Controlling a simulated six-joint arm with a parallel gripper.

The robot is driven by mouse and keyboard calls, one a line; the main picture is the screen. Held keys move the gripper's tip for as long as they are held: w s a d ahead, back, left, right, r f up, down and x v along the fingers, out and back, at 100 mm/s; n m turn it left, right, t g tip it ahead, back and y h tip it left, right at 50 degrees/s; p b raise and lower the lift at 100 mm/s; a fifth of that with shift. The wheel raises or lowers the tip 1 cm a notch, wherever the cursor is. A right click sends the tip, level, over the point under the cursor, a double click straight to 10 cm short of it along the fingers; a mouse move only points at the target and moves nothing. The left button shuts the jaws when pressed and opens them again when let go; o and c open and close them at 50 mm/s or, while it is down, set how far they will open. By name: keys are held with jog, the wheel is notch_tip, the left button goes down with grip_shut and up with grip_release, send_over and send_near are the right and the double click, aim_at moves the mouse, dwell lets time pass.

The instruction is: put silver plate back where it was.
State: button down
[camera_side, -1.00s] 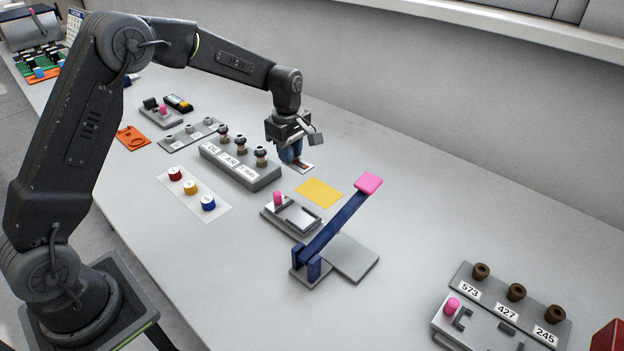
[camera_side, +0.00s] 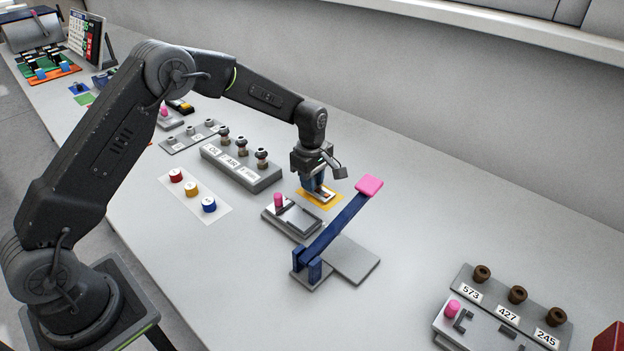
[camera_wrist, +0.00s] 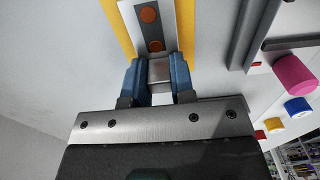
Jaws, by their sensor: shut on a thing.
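The silver plate (camera_wrist: 167,18) is a narrow pale strip with a dark grey band and two orange-brown discs. My gripper (camera_wrist: 159,75), with blue fingers, is shut on its metal block end in the wrist view. In the side view my gripper (camera_side: 320,190) points down with the plate (camera_side: 328,194) over the yellow mat (camera_side: 312,201). Yellow shows on both sides of the plate in the wrist view. I cannot tell whether the plate touches the mat. The fingers partly hide the plate in the side view.
A grey fixture with a pink knob (camera_side: 278,199) stands just in front of the mat. A blue lever with a pink pad (camera_side: 369,186) rises close on the right. A labelled block with several knobs (camera_side: 241,168) is to the left. Bench behind the mat is clear.

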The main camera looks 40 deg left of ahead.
jog(key=shift+f, duration=0.1)
jog(key=c, duration=1)
grip_release()
jog(key=shift+o, duration=0.2)
jog(key=s+r+m+t, duration=0.1)
jog(key=s+r+m, duration=0.3)
jog(key=r, duration=1.5)
jog(key=s+r+m+t, duration=0.2)
jog(key=s+r+m, duration=0.3)
jog(key=s, duration=0.6)
jog(key=s+d+m+t, duration=0.1)
jog(key=s+m+t, duration=0.1)
jog(key=s+m, duration=0.7)
jog(key=s+f, duration=0.1)
jog(key=s, duration=0.7)
jog(key=shift+s+d+t, duration=0.2)
jog(key=shift+s+t, duration=0.1)
jog(key=shift+s, duration=0.05)
